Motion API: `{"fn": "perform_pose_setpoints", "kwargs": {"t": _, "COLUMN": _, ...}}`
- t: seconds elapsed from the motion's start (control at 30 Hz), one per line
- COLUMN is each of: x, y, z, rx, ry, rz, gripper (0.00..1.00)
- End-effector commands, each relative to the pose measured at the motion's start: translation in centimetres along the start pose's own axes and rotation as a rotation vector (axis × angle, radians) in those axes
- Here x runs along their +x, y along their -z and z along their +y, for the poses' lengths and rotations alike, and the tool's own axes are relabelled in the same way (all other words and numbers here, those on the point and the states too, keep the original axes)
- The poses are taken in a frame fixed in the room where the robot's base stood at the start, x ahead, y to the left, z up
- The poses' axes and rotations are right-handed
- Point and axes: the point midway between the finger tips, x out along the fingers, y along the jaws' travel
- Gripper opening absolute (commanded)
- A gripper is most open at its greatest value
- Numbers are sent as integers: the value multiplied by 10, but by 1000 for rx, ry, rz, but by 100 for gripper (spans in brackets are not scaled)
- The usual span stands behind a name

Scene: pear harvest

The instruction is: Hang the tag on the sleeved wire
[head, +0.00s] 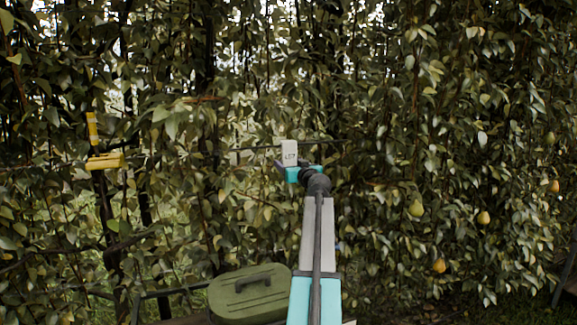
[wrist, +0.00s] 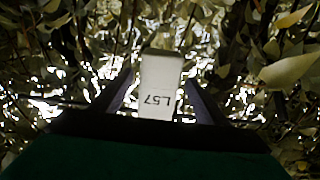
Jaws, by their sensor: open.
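The white tag (head: 289,152), marked L57, stands upright at my gripper (head: 291,173) in the head view. In the wrist view the tag (wrist: 160,84) shows between the two dark fingers of my gripper (wrist: 157,88), its lettering upside down. The jaws are open, with a gap visible on each side of the tag. A thin dark wire (head: 325,143) runs roughly level through the leaves at the tag's height. The tag overlaps the wire in the head view. I cannot tell whether the tag hangs on it, and no sleeve can be made out.
Dense leaves and branches surround my gripper. Yellow objects (head: 105,162) sit on a dark post at the left. A green lidded box (head: 250,294) with a dark handle is below, beside my arm. Several pears, one (head: 416,208) nearest, hang at the right.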

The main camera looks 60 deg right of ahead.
Motion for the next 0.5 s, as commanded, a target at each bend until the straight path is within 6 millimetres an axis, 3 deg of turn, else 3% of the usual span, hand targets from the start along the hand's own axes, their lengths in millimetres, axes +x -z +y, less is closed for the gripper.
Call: {"fn": "perform_pose_setpoints", "kwargs": {"t": 0.5, "x": -50, "y": -1, "z": -1, "rx": 0, "ry": -1, "rz": 0, "gripper": 68}}
